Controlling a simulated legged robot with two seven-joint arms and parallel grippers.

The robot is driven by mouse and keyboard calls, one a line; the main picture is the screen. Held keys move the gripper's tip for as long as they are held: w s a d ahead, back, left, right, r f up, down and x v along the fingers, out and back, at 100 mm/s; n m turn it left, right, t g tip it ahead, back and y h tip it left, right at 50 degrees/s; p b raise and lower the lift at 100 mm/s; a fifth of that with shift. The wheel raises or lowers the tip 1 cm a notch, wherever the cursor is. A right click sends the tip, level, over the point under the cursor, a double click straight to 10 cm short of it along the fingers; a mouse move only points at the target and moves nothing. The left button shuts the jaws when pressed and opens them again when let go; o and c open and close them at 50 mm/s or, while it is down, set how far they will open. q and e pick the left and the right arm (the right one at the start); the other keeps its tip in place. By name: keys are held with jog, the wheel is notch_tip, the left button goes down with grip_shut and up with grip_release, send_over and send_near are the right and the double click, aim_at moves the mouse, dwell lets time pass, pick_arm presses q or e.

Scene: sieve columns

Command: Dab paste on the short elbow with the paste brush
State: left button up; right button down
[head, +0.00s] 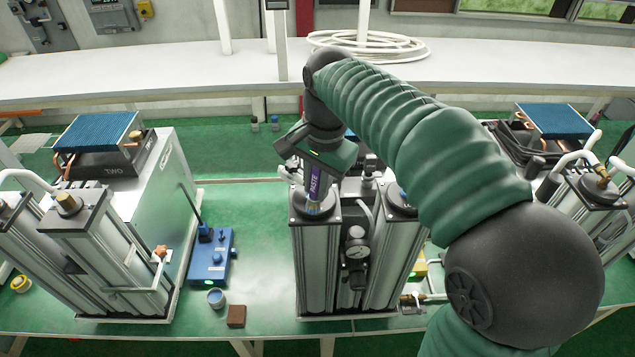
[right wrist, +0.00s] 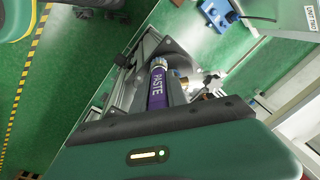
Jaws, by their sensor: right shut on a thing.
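My right gripper (head: 315,162) is shut on the paste brush (head: 315,187), a purple handle marked PASTE that points downward. The brush's tip is at the top cap of the left column (head: 297,213) of the middle unit; whether it touches anything there I cannot tell. In the right wrist view, the brush (right wrist: 157,90) reaches toward the column top, with a brass-coloured fitting (right wrist: 184,82) close beside its tip. I cannot tell for sure which part is the short elbow; the gripper and brush hide some of the column top. My left gripper is not in view.
Column units stand left (head: 95,240) and right (head: 590,215). Green bench is clear behind the blue box.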

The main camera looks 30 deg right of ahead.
jog(key=shift+w+d+f, duration=0.2)
jog(key=shift+w+f, duration=0.1)
jog(key=shift+w, duration=0.1)
jog(key=shift+s+d, duration=0.15)
jog(key=shift+s+r, duration=0.1)
jog(key=shift+s, duration=0.05)
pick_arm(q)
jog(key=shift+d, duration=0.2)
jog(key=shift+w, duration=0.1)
pick_arm(e)
jog(key=shift+w, duration=0.2)
jog(key=shift+w, duration=0.2)
pick_arm(q)
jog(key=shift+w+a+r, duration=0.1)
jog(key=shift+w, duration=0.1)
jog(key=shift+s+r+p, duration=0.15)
jog(key=shift+p, duration=0.2)
pick_arm(e)
jog(key=shift+d, duration=0.15)
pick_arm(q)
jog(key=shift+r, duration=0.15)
pick_arm(e)
jog(key=shift+w, duration=0.1)
